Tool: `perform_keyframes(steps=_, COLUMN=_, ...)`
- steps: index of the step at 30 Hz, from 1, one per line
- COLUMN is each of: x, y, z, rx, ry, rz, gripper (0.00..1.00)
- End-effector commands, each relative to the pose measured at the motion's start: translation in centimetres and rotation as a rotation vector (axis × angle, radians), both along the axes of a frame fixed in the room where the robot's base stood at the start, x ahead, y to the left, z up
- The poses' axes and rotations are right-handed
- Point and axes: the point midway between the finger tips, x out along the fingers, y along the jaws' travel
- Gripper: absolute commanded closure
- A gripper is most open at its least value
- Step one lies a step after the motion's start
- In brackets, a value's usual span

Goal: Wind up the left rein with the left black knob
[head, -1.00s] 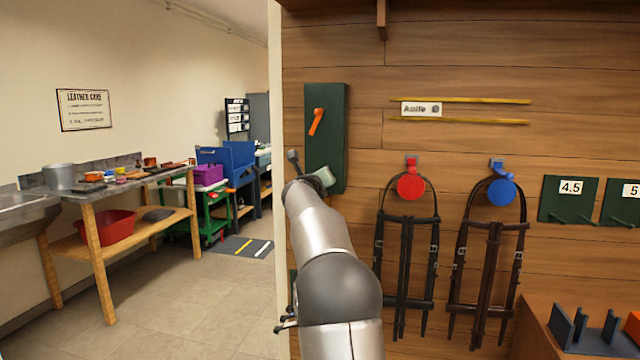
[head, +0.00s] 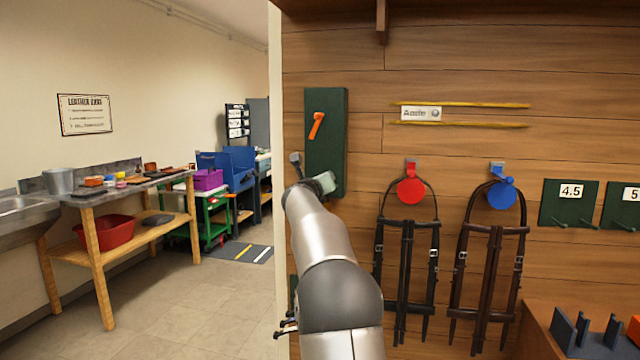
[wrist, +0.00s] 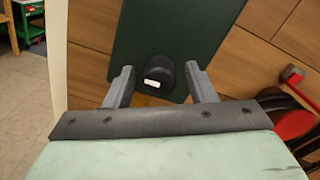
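The black knob (wrist: 159,72), with a small white mark on its face, stands on the dark green board in the wrist view. The same green board (head: 332,125) hangs on the wood wall in the head view, with an orange lever (head: 317,125) near its top. My gripper (head: 313,178) is at the board's lower part and hides the knob there. In the wrist view its two grey fingers are apart, one on each side of the knob, with gaps between them and it. No rein can be made out on this board.
To the right, two dark bridles (head: 407,265) hang from a red holder (head: 411,190) and a blue holder (head: 502,192). Part of a red holder shows at the wrist view's right edge (wrist: 292,124). Open floor (head: 180,290) lies to the left, beyond the wall's edge.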

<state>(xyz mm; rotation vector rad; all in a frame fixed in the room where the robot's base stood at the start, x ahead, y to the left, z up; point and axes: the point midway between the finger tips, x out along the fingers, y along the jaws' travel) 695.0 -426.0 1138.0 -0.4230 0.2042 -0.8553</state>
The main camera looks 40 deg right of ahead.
Motion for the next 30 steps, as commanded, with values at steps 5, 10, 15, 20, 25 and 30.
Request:
perform_keyframes(steps=5, x=-0.2, y=0.2, z=0.0, rx=-0.001, ry=0.000, rz=0.000, gripper=0.49)
perform_keyframes(steps=10, x=-1.5, y=1.9, z=-0.1, rx=-0.002, ry=-0.001, rz=0.002, gripper=0.49)
perform_keyframes(steps=15, x=-4.2, y=5.0, z=-0.1, rx=-0.003, ry=-0.001, rz=0.004, gripper=0.49)
perform_keyframes(steps=20, x=-6.7, y=8.1, z=0.1, rx=-0.002, ry=-0.002, rz=0.004, gripper=0.49)
perform_keyframes(steps=25, x=-9.1, y=10.9, z=0.1, rx=-0.002, ry=-0.001, rz=0.002, gripper=0.49)
perform_keyframes(steps=30, x=-10.6, y=12.7, z=0.1, rx=0.000, ry=0.000, rz=0.001, gripper=0.49)
